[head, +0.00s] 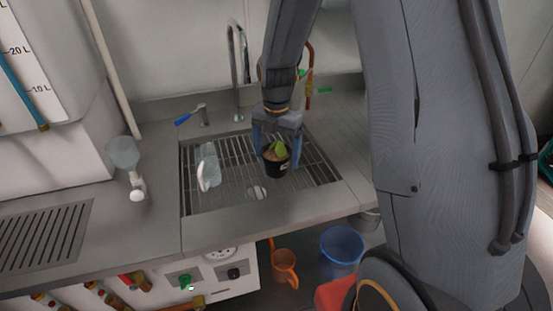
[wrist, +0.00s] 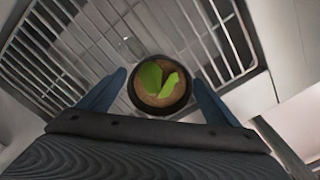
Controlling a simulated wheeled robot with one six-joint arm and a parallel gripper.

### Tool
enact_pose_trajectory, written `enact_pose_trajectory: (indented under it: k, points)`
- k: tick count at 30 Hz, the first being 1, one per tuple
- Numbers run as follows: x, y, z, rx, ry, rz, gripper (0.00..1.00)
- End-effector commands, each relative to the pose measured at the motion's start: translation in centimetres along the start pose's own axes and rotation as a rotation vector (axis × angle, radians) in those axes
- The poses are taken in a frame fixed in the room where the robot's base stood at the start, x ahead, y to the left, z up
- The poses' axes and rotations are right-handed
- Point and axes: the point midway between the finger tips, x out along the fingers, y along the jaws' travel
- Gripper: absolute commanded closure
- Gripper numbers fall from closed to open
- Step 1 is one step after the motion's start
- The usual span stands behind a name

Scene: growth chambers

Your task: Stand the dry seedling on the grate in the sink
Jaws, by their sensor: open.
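The seedling (head: 277,158) is a small black pot with pale brown soil and green leaves. It looks upright on the grate (head: 225,175) in the sink, though its base contact is hard to make out. In the wrist view the seedling (wrist: 159,86) shows from above, with bars of the grate (wrist: 60,50) around it. My gripper (head: 276,150) is over the pot, with its blue fingers on either side. In the wrist view my gripper (wrist: 160,98) is open, with gaps between the fingers and the pot.
A tall faucet (head: 238,70) and a blue-handled tap (head: 192,115) stand behind the sink. A spray bottle (head: 127,165) is on the left counter. The grate's front has free room.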

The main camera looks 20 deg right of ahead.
Motion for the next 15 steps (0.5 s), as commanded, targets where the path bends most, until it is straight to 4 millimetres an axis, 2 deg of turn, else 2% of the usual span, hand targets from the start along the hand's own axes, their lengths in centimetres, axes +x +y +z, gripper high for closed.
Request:
enact_pose_trajectory:
  k: [9,15]
  points:
    - [-6.1,0.1,0.1,0.0,-0.004,0.004,0.15]
    - [-9.1,0.1,0.1,0.0,-0.002,0.002,0.15]
